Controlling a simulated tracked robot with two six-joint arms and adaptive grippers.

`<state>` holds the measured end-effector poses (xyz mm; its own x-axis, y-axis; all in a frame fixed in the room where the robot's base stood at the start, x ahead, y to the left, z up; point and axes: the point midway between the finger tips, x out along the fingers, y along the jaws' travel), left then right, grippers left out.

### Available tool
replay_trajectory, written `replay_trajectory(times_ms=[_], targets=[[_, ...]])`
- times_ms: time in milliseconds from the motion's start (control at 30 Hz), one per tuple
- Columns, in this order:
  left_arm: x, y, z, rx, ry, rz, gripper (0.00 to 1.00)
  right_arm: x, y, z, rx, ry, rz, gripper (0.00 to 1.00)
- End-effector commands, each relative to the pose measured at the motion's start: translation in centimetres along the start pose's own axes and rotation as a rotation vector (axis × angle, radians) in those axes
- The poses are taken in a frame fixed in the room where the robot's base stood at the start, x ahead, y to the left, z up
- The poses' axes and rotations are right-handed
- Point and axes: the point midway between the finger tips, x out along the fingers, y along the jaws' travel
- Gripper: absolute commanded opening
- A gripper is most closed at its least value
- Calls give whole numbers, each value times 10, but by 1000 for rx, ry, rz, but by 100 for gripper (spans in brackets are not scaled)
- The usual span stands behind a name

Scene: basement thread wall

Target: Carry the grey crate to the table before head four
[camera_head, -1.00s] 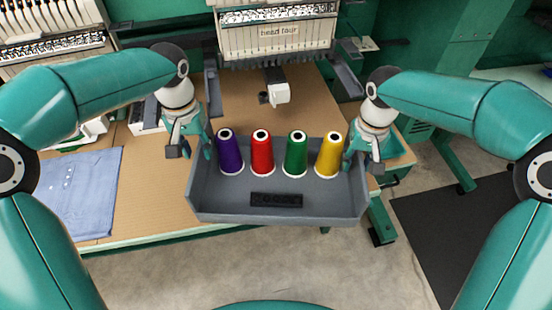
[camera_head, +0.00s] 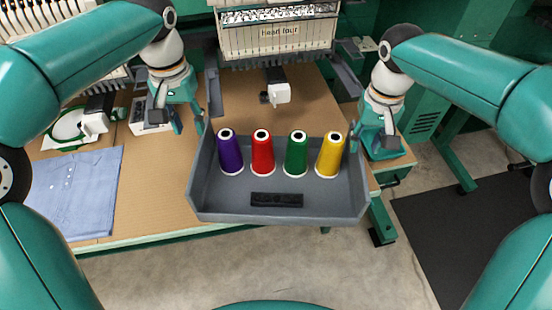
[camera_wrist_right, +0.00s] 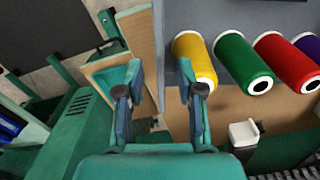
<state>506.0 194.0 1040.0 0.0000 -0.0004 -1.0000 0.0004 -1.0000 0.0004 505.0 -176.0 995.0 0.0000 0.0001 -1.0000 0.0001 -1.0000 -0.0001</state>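The grey crate (camera_head: 215,200) rests level at the front edge of the table (camera_head: 135,210) before head four (camera_head: 278,38). It holds a purple cone (camera_head: 230,155), a red cone (camera_head: 262,155), a green cone (camera_head: 296,155) and a yellow cone (camera_head: 330,157), all upright. My left gripper (camera_head: 178,118) is open at the crate's back left corner, apart from it. My right gripper (camera_head: 372,138) is open near the right wall. In the right wrist view the right gripper's fingers (camera_wrist_right: 161,82) are spread, with the crate's side edge visible between them and nothing gripped.
A folded blue shirt (camera_head: 82,190) lies on the table at the left. A white machine part (camera_head: 279,90) hangs beneath head four, behind the cones. A dark mat (camera_head: 455,235) lies on the floor at the right. Open floor shows in front of the table.

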Motion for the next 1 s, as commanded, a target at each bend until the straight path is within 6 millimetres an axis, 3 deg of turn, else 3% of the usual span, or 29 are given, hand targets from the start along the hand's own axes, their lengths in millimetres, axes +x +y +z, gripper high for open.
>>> replay_trajectory(times_ms=[100,300,867,1000], targets=[[0,0,0,0,0,0,37,-22,-1,-1,-1,3,-1,37],[0,0,0,0,0,0,37,-41,0,0,0,1,0,37],[0,0,0,0,0,0,37,-45,0,0,-1,-1,0,37],[-14,0,0,0,1,0,37,-58,0,0,-1,-1,0,37]])
